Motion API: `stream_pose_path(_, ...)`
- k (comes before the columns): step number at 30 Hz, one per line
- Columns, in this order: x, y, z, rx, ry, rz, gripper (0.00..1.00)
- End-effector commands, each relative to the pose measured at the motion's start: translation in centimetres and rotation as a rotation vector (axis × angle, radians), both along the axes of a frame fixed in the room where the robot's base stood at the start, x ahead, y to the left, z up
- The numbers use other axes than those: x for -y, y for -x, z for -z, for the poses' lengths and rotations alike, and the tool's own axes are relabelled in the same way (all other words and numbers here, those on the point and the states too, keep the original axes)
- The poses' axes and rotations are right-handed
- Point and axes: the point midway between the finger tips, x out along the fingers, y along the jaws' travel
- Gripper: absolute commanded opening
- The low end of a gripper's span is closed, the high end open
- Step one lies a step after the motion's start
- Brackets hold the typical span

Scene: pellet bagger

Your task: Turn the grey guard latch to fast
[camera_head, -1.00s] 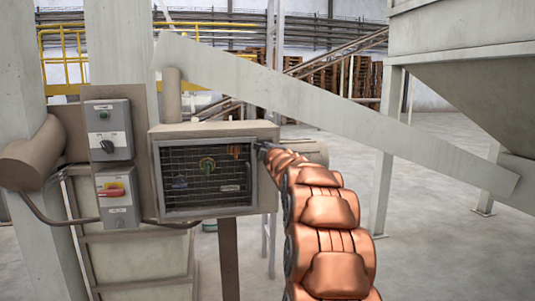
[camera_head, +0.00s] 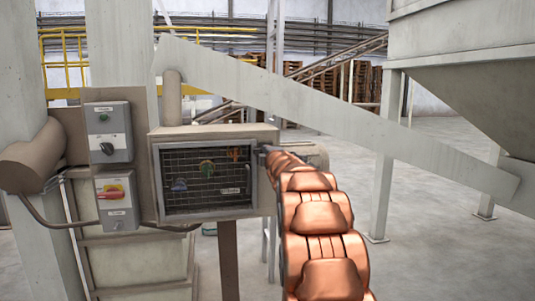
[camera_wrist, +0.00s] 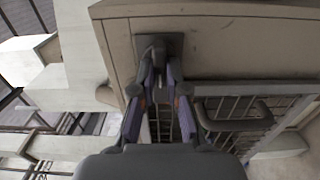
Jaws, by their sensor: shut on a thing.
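The grey guard latch (camera_wrist: 158,46) sits on a dark square plate at the edge of the box's frame in the wrist view. My gripper (camera_wrist: 159,62) has its two fingers closed on either side of the latch's knob and is shut on it. The fingers hide much of the latch, and I cannot tell which way it is turned. In the head view my gripper (camera_head: 266,150) is at the right edge of the box, and the latch is too small to make out there. The mesh guard (camera_head: 207,203) covers the box front and looks closed.
The beige box (camera_head: 155,185) stands on a post. A bar handle (camera_wrist: 235,123) sits on the guard near my gripper. A sloping beam (camera_head: 330,105) passes behind.

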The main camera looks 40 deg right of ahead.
Motion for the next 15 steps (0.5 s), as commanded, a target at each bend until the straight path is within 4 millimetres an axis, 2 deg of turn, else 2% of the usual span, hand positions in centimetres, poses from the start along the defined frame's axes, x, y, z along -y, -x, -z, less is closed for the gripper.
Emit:
stream_pose_path(1,-0.15,-0.09,-0.05,0.0,0.002,-0.003,0.15)
stream_pose_path(8,-0.04,-0.02,-0.01,0.0,0.001,-0.001,0.39)
stream_pose_path(15,0.01,0.0,0.01,0.0,0.0,0.0,0.39)
